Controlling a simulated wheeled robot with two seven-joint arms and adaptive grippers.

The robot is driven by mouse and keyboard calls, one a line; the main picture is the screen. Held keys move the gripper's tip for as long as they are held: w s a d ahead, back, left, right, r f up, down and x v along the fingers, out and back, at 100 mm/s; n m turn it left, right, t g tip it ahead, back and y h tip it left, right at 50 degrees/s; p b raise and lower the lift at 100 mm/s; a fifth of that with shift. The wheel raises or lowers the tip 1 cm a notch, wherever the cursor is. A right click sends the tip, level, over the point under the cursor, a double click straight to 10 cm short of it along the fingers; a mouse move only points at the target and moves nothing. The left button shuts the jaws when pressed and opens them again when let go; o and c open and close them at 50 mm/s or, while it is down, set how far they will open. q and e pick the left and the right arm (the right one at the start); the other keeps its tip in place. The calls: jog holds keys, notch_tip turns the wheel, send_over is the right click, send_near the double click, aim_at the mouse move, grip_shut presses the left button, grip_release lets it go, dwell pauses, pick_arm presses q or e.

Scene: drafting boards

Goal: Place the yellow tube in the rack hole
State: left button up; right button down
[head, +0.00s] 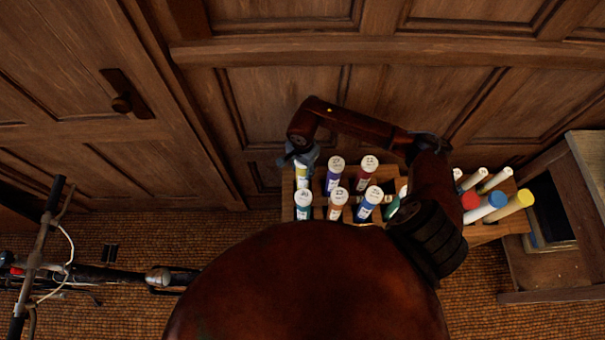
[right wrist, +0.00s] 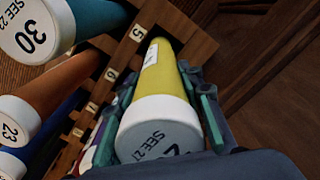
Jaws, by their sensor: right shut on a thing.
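The yellow tube (head: 302,180) has a white numbered cap and stands roughly upright at the rack's back left corner. It also shows in the right wrist view (right wrist: 165,75), with its far end at the opening beside label 5. I cannot tell how deep it sits. My right gripper (head: 300,157) is shut on it from above, a finger on each side near the cap. The wooden rack (right wrist: 200,42) has numbered openings, and in the head view several capped tubes stand in it: purple, red, teal, orange and blue. My left gripper is not in view.
A wooden box (head: 484,233) to the right holds white rolls and red, blue and yellow-ended ones. My right arm hides the rack's right part. Wood panelling (head: 420,95) rises close behind. A wooden stand (head: 547,270) is far right, a bicycle (head: 110,275) far left.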

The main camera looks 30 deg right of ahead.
jog(key=shift+f, duration=1.85)
jog(key=shift+f+b, duration=0.2)
jog(key=shift+b, duration=0.15)
jog(key=c, duration=1.3)
grip_release()
jog(key=shift+r, duration=0.15)
jog(key=shift+r, duration=0.35)
notch_tip(320, 180, up, 12)
jog(key=shift+f+p, duration=0.25)
jog(key=shift+p, duration=0.45)
